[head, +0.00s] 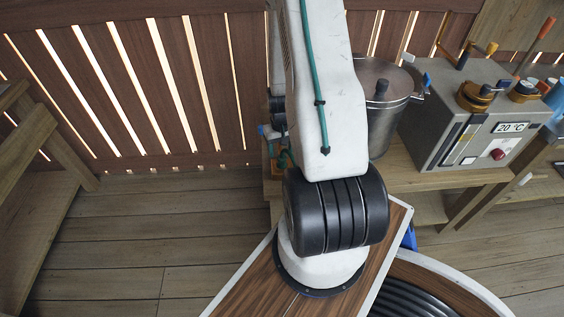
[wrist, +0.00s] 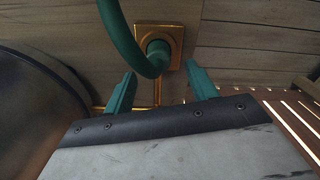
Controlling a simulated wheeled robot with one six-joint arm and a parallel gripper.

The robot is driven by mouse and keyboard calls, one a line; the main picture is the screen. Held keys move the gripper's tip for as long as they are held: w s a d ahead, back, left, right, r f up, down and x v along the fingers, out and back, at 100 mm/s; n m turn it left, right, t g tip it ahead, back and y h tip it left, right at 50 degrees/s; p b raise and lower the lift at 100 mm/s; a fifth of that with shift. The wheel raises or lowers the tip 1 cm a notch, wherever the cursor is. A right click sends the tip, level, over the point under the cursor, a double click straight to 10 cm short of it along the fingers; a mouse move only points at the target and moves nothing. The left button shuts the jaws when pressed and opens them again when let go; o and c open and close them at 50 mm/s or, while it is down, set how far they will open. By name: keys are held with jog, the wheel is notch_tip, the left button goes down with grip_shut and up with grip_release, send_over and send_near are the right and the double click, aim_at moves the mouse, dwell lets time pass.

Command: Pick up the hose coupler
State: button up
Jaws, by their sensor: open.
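My gripper (wrist: 159,70) shows in the wrist view as two teal fingers, spread apart with nothing gripped between them. Just beyond the fingertips, a curved green tube (wrist: 128,45) ends at a square brass plate (wrist: 177,32) with a round green fitting at its centre. This may be the hose coupler; I cannot tell for sure. The tube's bend lies ahead of the gap between the fingers, and I see no clear contact. In the head view my arm hides most of this area; small green and orange parts (head: 284,160) show at its left edge, beside the bench.
A lidded metal pot (head: 383,100) stands on the wooden bench (head: 440,180); its dark side (wrist: 35,110) fills the left of the wrist view. A grey control box (head: 470,125) is right of it. The slatted fence (head: 150,90) closes the back. The floor at left is clear.

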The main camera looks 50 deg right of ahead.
aim_at(282, 157)
notch_tip(282, 157, down, 5)
jog(key=shift+s+r, duration=0.1)
grip_shut()
dwell(0.4)
